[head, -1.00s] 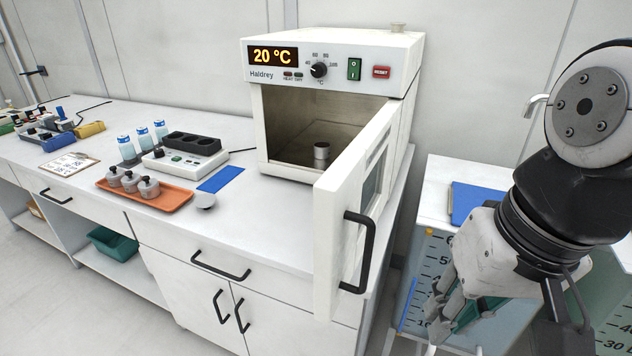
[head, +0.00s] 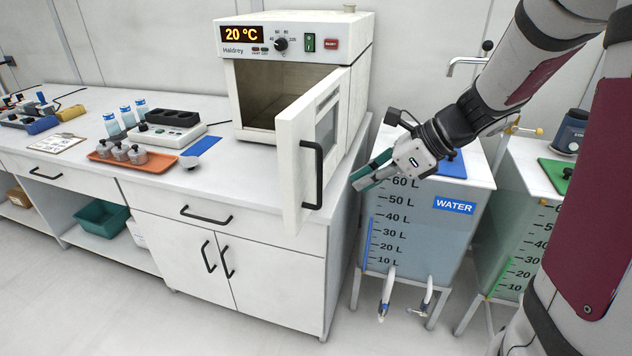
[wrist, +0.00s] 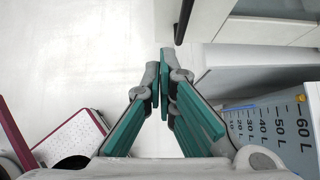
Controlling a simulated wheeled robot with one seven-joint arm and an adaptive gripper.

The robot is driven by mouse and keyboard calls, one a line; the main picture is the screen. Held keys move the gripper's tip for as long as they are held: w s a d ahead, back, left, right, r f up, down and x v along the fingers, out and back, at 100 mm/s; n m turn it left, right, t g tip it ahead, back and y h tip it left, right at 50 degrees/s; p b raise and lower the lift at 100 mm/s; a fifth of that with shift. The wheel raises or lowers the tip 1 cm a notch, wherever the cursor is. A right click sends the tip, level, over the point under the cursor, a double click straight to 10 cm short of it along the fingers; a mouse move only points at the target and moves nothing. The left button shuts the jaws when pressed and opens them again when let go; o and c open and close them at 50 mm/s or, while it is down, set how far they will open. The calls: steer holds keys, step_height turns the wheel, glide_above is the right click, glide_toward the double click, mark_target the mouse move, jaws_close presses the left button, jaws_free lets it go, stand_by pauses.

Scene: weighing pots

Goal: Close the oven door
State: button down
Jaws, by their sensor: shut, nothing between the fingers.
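The white oven (head: 290,65) stands on the bench with its front open. Its door (head: 310,150) is swung out toward the right front, past the bench edge, with a black bar handle (head: 313,175) on its outer face. My gripper (head: 356,184) is shut and empty, to the right of the door and apart from it, in front of the water tank. In the wrist view my gripper (wrist: 163,72) shows its teal fingers together, over floor. A black bar, likely the door handle (wrist: 182,20), shows at the top of that view.
A water tank (head: 418,210) with a blue lid stands right of the bench, and another tank (head: 530,190) beyond it. An orange tray (head: 130,158) with several metal pots and a scale (head: 167,135) are left of the oven. Floor in front is clear.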

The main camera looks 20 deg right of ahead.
steer(key=b, duration=0.2)
glide_toward(296, 206)
step_height(296, 206, down, 3)
steer(key=shift+w+a+f, duration=0.15)
steer(key=shift+w+a, duration=0.45)
steer(key=shift+w+a+f, duration=0.15)
steer(key=shift+w+a, duration=0.4)
steer(key=shift+a, duration=0.05)
